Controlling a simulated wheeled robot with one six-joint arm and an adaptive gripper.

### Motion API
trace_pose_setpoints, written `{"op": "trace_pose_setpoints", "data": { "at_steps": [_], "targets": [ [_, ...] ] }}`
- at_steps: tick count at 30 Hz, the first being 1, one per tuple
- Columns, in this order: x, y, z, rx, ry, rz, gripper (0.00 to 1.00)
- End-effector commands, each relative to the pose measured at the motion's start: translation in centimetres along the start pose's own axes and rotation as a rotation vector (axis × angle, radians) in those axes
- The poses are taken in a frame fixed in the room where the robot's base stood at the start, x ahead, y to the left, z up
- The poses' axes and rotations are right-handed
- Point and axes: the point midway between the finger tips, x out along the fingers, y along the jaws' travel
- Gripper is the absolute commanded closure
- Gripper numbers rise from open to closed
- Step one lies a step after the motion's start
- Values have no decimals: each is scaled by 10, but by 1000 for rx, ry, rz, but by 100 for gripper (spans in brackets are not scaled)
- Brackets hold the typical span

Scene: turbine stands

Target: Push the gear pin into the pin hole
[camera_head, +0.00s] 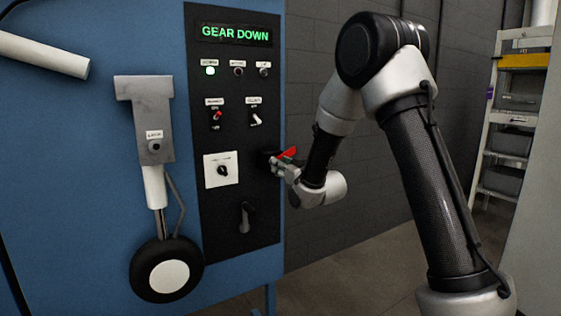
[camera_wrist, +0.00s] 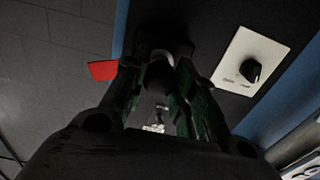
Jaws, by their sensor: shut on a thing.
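The gear pin shows as a red flag (camera_head: 288,153) at the right edge of the black panel. The flag also shows left of my fingers in the wrist view (camera_wrist: 103,71). My gripper (camera_head: 277,164) is shut on the gear pin, close against the panel's right side. In the wrist view the fingers (camera_wrist: 162,72) close around a dark round part; the pin's shaft is mostly hidden. A round dark-centred fitting labelled LOCK (camera_head: 155,146), which looks like the pin hole, sits on the grey gear leg at left, well apart from my gripper.
The black panel (camera_head: 238,185) carries a lit GEAR DOWN sign (camera_head: 235,34), small switches, a white plate with a dark knob (camera_head: 222,172) and a dark lever (camera_head: 245,217). The gear leg's wheel (camera_head: 167,268) hangs below. A shelf rack (camera_head: 508,130) stands at right.

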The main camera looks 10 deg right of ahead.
Motion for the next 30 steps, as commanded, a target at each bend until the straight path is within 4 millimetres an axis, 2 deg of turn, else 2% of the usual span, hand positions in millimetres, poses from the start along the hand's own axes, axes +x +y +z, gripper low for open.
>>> {"op": "trace_pose_setpoints", "data": {
  "at_steps": [17, 30],
  "targets": [
    [-10, 0, 0, 0, 1, 0, 100],
    [-37, 0, 0, 0, 1, 0, 100]
  ]
}}
